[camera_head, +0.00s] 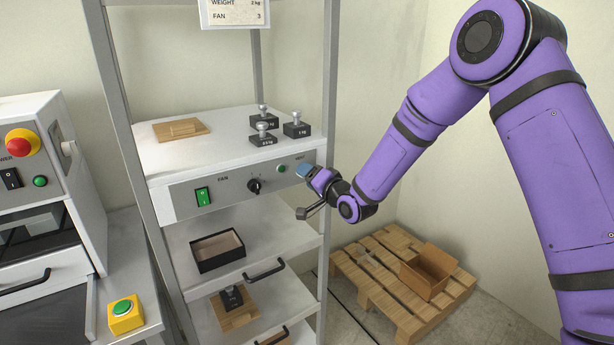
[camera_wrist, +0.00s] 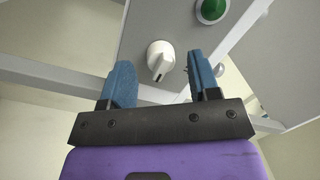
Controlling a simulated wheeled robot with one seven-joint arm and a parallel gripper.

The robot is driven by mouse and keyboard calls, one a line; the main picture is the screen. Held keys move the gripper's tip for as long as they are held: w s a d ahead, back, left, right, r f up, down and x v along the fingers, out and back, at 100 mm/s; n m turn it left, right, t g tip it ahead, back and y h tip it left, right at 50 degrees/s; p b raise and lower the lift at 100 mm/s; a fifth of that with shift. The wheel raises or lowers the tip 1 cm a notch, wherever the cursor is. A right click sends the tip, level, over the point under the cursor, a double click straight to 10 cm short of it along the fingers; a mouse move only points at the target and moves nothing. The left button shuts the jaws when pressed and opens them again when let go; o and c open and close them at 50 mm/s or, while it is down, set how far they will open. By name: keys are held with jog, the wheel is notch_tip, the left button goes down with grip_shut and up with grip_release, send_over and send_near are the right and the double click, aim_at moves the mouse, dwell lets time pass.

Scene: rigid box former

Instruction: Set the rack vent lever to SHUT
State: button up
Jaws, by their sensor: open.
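The vent lever (camera_wrist: 160,58) is a white knob with a dark mark near its lower end in the wrist view. It stands on the grey panel (camera_wrist: 178,22), beside a green round part (camera_wrist: 212,10). My gripper (camera_wrist: 162,84) is open, with one blue finger on each side of the lever's line and nothing held. The lever appears just beyond the fingertips; I see no contact. In the head view my gripper (camera_head: 306,170) is at the right end of the rack panel (camera_head: 230,190), below the VENT label, and hides the lever. No SHUT marking is readable.
The panel also has a green FAN switch (camera_head: 203,196) and a black knob (camera_head: 254,186). Several weights (camera_head: 263,134) and a wooden board (camera_head: 182,129) sit on top. A rack post (camera_head: 327,130) stands close to my gripper. A pallet (camera_head: 385,290) with an open box (camera_head: 428,270) lies right.

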jog(key=shift+w+a, duration=0.35)
jog(key=c, duration=0.9)
